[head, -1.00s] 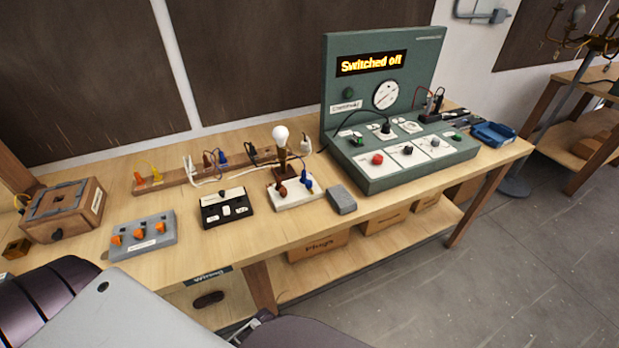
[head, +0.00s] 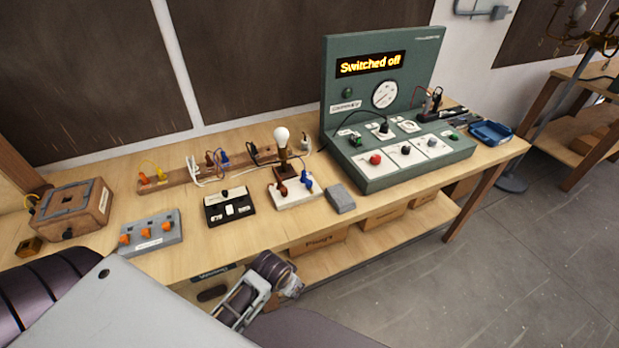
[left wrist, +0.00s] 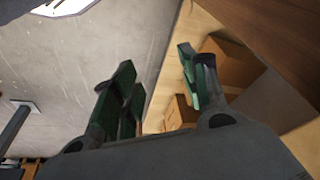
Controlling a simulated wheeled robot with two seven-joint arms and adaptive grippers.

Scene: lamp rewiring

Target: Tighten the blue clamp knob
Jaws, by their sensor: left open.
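The blue clamp knob (head: 306,181) stands on the white lamp base (head: 294,197) in the head view, to the right of a reddish-brown knob (head: 281,191). A white bulb (head: 282,136) on a brown holder rises behind them. My left gripper (left wrist: 157,78) is open and empty in the left wrist view, its green-padded fingers apart over the floor and lower-shelf boxes. In the head view, part of my left arm or hand shows low in front of the bench edge, well below and apart from the knob. The knob does not show in the left wrist view. My right gripper is not in view.
A black switch block (head: 230,206) lies left of the lamp base, and a grey block (head: 340,198) lies right of it. The green test panel (head: 380,60) reads "Switched off". Boxes (left wrist: 232,62) sit under the bench. The floor before the bench is open.

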